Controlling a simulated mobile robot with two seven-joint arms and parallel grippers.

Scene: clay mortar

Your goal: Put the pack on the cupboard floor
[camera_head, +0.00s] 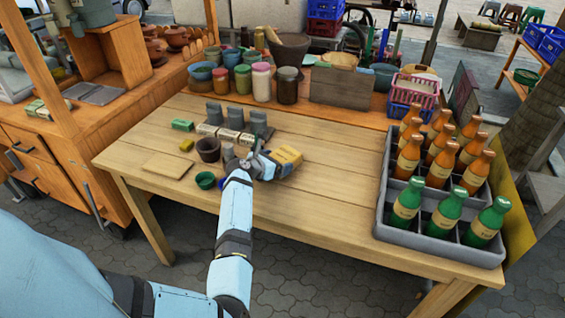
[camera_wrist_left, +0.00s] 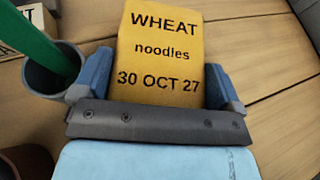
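The pack (camera_head: 287,157) is a yellow block over the worktable (camera_head: 330,205). In the left wrist view the pack (camera_wrist_left: 160,55) reads "WHEAT noodles 30 OCT 27". My left gripper (camera_head: 274,164) has its blue fingers against both sides of the pack, shut on it; the fingers also show in the left wrist view (camera_wrist_left: 160,85). Whether the pack touches the table I cannot tell. A wooden cabinet (camera_head: 40,145) with drawer fronts and handles stands at the left; no open cupboard interior shows clearly. My right gripper is not in view.
A grey crate (camera_head: 385,226) of orange and green bottles fills the table's right end. Near my left gripper are a dark pot (camera_head: 208,149), a green bowl (camera_head: 205,180), a flat board (camera_head: 168,165) and grey upright holders (camera_head: 258,122). Jars line the back. The table's centre right is clear.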

